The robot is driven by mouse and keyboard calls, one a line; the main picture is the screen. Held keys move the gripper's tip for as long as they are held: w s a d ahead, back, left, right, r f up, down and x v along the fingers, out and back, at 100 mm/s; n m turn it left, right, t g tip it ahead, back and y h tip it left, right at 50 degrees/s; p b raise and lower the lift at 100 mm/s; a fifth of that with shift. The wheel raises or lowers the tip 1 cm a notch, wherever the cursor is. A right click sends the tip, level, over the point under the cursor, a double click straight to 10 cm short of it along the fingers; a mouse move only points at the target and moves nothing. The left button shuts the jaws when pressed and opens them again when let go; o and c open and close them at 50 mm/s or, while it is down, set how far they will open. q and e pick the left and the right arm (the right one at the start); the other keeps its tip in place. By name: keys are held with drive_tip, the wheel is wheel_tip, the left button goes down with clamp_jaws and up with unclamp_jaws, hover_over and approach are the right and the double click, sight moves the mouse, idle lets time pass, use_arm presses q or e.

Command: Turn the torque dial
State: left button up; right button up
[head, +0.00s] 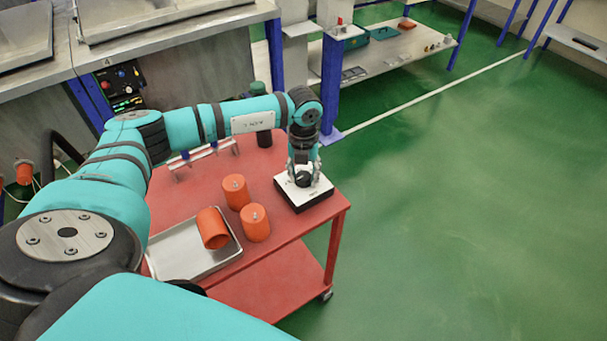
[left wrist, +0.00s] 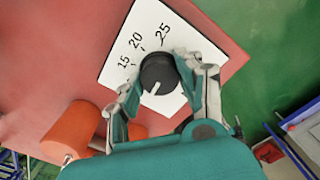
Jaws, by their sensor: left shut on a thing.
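The torque dial is a black knob (head: 303,179) on a white-topped box (head: 318,192) with dark sides, at the right corner of the red cart. In the left wrist view the knob (left wrist: 158,72) sits on a white plate (left wrist: 145,22) marked 15, 20 and 25, and it has a white pointer line. My left gripper (head: 303,172) reaches down over the box and is shut on the knob. Its two fingers stand on either side of the knob in the left wrist view (left wrist: 160,85). My right gripper is not in view.
Two orange cylinders (head: 235,191) (head: 255,223) stand on the red cart (head: 280,238) left of the box. Another orange cylinder (head: 212,228) lies tilted in a metal tray (head: 172,257). Green floor right of the cart is clear.

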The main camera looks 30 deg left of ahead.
sight(304, 176)
use_arm(q)
drive_tip(key=m+b, duration=0.2)
drive_tip(key=m, duration=0.1)
drive_tip(key=shift+m, duration=0.3)
drive_tip(key=shift+m+b, duration=0.75)
drive_tip(key=shift+m, duration=0.85)
drive_tip(key=shift+r, duration=0.1)
drive_tip(key=o, duration=1.1)
drive_tip(key=shift+o, duration=0.2)
wheel_tip(304, 176, up, 12)
